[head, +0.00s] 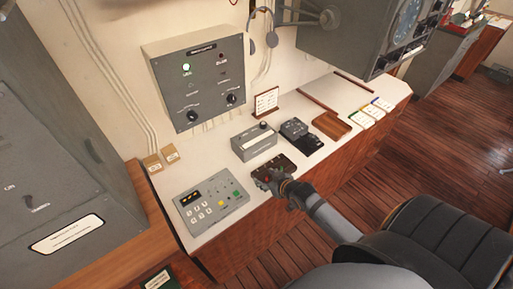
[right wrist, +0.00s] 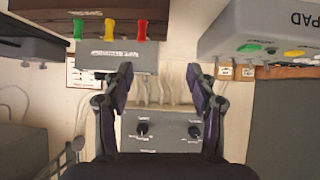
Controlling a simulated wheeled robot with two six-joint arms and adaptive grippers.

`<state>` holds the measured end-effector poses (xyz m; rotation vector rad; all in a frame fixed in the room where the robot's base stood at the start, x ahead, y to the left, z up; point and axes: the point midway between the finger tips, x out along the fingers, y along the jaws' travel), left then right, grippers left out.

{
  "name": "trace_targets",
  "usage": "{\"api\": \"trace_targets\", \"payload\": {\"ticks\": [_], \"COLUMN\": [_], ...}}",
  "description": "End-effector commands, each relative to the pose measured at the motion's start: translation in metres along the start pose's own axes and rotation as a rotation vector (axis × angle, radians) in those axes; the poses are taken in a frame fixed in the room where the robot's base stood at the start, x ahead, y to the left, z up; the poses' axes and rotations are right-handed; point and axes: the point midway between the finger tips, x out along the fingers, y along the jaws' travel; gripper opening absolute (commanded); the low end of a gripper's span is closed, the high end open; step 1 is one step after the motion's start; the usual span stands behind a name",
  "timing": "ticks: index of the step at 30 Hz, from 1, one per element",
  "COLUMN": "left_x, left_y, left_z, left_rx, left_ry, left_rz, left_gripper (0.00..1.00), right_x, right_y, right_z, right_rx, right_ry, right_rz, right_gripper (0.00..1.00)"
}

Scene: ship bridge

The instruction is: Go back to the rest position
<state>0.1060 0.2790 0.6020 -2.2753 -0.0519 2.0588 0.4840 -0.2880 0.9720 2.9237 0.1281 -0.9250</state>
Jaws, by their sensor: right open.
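My right arm comes in from the lower right of the head view. Its right gripper (head: 270,179) is at the front edge of the white console top, at the small dark lever box (head: 287,163), and hides part of it. The right wrist view shows the gripper's fingers (right wrist: 158,72) spread apart with nothing between them. In that view the lever box (right wrist: 50,22) is at the top left, with green, yellow and red handles beyond the fingertips. I cannot tell whether the fingers touch the box. My left gripper is not in view.
The keypad unit (head: 211,202) is left of the gripper and a light grey box (head: 257,145) is behind it. A black handset unit (head: 300,134) lies to the right. The wall panel (head: 203,82) hangs above. A dark chair (head: 435,243) stands at the lower right.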

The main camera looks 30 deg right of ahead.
Motion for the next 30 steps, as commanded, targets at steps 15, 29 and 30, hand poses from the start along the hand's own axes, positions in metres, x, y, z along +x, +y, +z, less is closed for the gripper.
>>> {"api": "trace_targets", "payload": {"ticks": [15, 29, 30], "left_x": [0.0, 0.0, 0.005], "left_y": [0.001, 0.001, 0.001], "left_z": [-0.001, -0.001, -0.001], "left_rx": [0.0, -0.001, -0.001], "left_ry": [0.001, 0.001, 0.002], "left_rz": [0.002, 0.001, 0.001], "left_gripper": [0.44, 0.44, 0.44], "right_x": [-0.06, -0.172, -0.156], "right_y": [-0.046, -0.062, -0.061], "right_z": [0.023, 0.045, 0.06], "right_rx": [-0.028, -0.001, -0.002], "right_ry": [-0.291, -0.649, -0.655], "right_rz": [0.003, 0.07, 0.069], "right_gripper": [0.58, 0.58, 0.58]}}
